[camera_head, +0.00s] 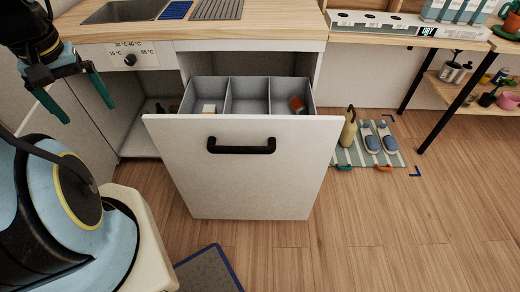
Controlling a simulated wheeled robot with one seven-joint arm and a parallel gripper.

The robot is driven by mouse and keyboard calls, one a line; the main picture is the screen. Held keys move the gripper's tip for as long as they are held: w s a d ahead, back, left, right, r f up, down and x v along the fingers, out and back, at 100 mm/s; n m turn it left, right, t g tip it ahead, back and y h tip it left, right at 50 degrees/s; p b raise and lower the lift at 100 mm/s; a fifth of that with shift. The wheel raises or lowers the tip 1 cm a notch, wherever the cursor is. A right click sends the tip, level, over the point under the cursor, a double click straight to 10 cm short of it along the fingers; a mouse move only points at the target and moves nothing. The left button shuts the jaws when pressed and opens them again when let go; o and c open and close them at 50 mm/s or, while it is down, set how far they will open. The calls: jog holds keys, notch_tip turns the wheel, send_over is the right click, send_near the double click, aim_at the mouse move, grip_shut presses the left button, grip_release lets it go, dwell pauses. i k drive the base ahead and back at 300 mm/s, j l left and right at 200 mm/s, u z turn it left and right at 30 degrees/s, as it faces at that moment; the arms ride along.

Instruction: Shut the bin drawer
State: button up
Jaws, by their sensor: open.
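The bin drawer (250,185) is pulled out from under the wooden counter. Its tall white front faces me and carries a black bar handle (241,146). Behind the front is a grey bin insert (228,97) with three compartments. A pale block (209,108) lies in the left compartment and a red-brown item (297,105) in the right one; the middle one looks empty. My gripper (76,108) is open and empty at the upper left, left of the drawer and apart from it. Its teal fingers point down.
The counter (270,33) holds a sink and drainer. A striped mat (369,148) with slippers (379,137) and an olive bottle (348,128) lies right of the drawer. A shelf unit stands further right. A grey mat (208,270) lies in front.

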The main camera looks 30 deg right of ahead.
aim_at(256, 158)
jog(key=z, duration=1.1)
